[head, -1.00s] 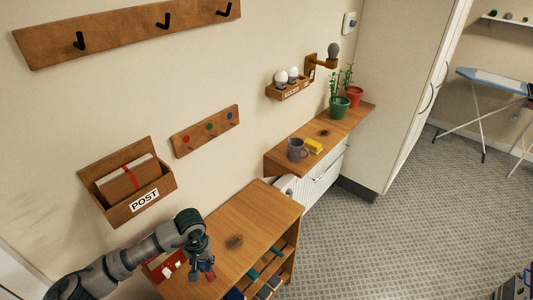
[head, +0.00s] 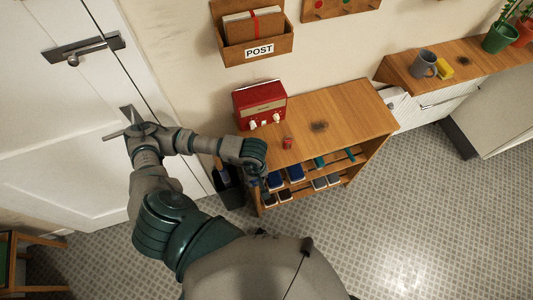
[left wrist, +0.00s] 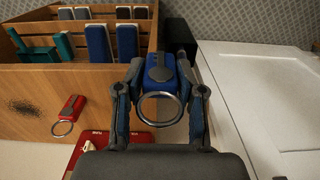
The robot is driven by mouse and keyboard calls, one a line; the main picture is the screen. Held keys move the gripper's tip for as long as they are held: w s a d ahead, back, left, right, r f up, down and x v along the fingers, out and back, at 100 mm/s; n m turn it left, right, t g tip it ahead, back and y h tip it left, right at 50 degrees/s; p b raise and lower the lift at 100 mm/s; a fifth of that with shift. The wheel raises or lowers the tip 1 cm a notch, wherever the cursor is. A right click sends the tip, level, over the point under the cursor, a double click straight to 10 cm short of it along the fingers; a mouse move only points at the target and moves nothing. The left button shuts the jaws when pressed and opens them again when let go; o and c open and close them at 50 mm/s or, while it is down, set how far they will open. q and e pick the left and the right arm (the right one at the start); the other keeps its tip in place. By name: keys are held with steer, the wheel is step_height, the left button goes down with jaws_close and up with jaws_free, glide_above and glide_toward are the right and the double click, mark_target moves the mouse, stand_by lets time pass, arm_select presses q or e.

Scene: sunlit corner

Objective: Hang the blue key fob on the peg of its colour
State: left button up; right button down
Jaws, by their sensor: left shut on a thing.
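My left gripper (left wrist: 160,85) is shut on the blue key fob (left wrist: 158,68), whose metal ring points toward the wrist camera. In the head view the left gripper (head: 257,182) is beside the front left corner of the wooden cabinet (head: 345,105); the fob is hard to make out there. The peg board (head: 340,8) is cut off at the top, with its red peg (head: 318,4) and part of the green one showing. The blue peg is out of view. My right gripper is not in view.
A red key fob (head: 286,143) lies on the cabinet top. A red radio (head: 260,103) stands at its back left. The post box (head: 255,45) hangs above. Shoes fill the shelves below. A mug (head: 424,63) stands on the bench at right. A white door (head: 60,120) is at left.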

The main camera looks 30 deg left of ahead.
arm_select(q)
steer(key=shift+s+n, duration=0.3)
steer(key=shift+s, duration=0.4)
steer(key=shift+d, duration=0.1)
steer(key=w+a+p, duration=0.1)
steer(key=w, duration=0.3)
steer(key=w+a+f+p, duration=0.1)
steer(key=w, duration=0.4)
steer(key=w+a, duration=0.2)
steer(key=w, duration=0.3)
steer(key=shift+f+p, duration=0.2)
steer(key=shift+p, duration=0.2)
steer(key=shift+w+a, duration=0.1)
steer(key=shift+w, duration=0.55)
step_height(320, 180, down, 2)
steer(key=shift+w+f+p, duration=0.1)
steer(key=shift+f+p, duration=0.15)
steer(key=shift+p, duration=0.2)
steer(key=shift+f, duration=0.45)
steer(key=shift+f, duration=0.1)
